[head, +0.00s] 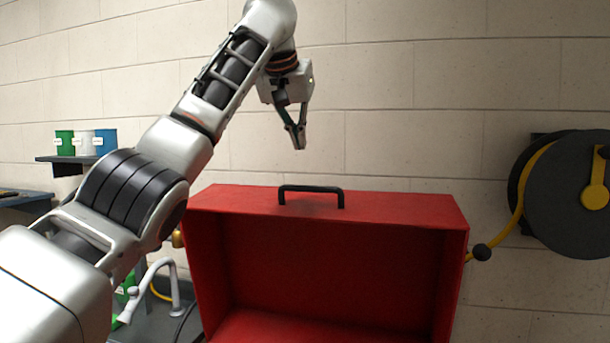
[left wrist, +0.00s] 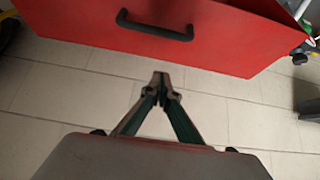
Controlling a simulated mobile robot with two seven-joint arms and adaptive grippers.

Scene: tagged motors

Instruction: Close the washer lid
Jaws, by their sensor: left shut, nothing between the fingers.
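The washer lid (head: 372,206) is a red, box-like hood. It stands raised, with its hollow inside facing me in the head view. A black handle (head: 311,189) sits on its top edge; the handle also shows in the left wrist view (left wrist: 153,30). My left gripper (head: 299,143) is shut and empty. It hangs above the lid, just over the handle and apart from it. In the left wrist view its closed fingertips (left wrist: 160,80) point towards the lid. The washer's lower body is out of view. My right gripper is not in view.
A hose reel (head: 570,195) with a yellow hose is on the wall at right. A shelf (head: 60,158) with green, white and blue containers is at far left. A grey faucet (head: 152,285) stands left of the lid. The wall above the lid is clear.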

